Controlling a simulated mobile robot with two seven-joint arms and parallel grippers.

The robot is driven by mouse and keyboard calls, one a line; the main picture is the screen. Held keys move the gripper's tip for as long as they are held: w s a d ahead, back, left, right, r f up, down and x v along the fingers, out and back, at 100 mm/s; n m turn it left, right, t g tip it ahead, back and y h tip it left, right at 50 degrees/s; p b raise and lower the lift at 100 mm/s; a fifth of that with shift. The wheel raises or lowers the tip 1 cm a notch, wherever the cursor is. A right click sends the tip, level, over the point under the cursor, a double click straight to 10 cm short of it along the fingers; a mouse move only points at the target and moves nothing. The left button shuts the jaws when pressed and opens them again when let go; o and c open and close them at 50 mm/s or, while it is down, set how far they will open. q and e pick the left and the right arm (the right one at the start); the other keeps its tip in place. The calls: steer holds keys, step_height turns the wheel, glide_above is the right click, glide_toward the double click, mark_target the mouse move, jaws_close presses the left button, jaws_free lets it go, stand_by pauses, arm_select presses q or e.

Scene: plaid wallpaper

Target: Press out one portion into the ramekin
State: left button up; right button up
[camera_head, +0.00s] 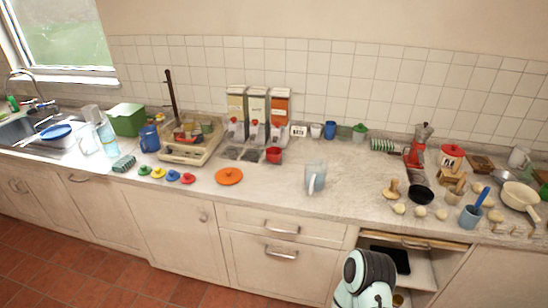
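Three dispensers stand side by side against the tiled wall: a left one with a yellow-green front (237,104), a middle one with a pale front (257,104), and a right one with an orange-red front (280,106). Each has a red part low at its front. A small red cup-like dish (273,155), which looks like the ramekin, sits on the counter in front of the right dispenser. Its contents are too small to tell. Neither of my grippers is in view; only a rounded pale and black part of me shows at the bottom.
Dark grids (231,153) lie beside the ramekin. A beige crate (184,156) is left; a small number sign (299,131) is right. An open cabinet (415,270) is below.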

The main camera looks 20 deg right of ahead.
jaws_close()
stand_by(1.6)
